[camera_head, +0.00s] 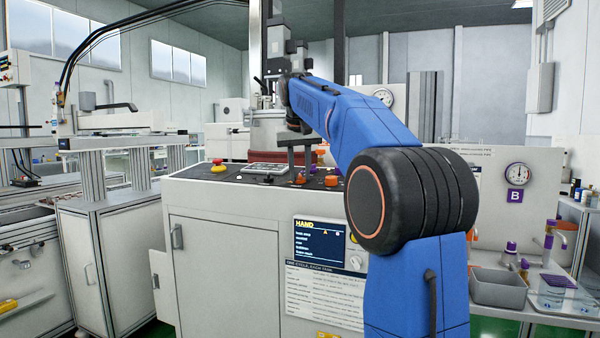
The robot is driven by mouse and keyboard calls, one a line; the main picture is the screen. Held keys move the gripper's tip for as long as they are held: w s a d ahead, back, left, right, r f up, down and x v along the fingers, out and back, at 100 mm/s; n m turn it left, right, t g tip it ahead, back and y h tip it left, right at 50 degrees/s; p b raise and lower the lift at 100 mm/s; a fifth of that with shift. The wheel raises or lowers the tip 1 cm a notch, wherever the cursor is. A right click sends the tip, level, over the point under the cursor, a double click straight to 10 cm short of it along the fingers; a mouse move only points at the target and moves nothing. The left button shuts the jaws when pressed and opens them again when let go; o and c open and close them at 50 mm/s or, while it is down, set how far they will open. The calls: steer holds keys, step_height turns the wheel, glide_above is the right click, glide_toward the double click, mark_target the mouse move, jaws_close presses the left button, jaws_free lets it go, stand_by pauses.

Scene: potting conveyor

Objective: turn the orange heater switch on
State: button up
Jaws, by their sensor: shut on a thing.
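My gripper (300,171) points down over the top panel of the white machine cabinet (227,185). Its two dark fingers stand on either side of a small orange switch (300,179) and are shut on it. A second, larger orange knob (331,181) sits just right of it on the same panel. Another orange part shows behind the fingers, partly hidden. Labels by the switches are too small to read, and which way the held switch is turned cannot be told.
A red mushroom button on a yellow base (218,166) and a grey keypad plate (266,170) are left on the panel. A screen reading HAND (320,244) is on the cabinet front. A grey bin (498,289) stands on the right bench.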

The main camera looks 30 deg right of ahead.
steer(key=m+g+h, duration=0.1)
steer(key=m, duration=0.5)
steer(key=shift+w+a, duration=0.1)
steer(key=shift+a, duration=0.05)
steer(key=m+g, duration=0.1)
steer(key=m, duration=0.4)
steer(key=shift+w+h, duration=0.1)
steer(key=shift+h, duration=0.2)
steer(key=shift+m, duration=0.4)
steer(key=o, duration=1.1)
steer(key=shift+c, duration=0.2)
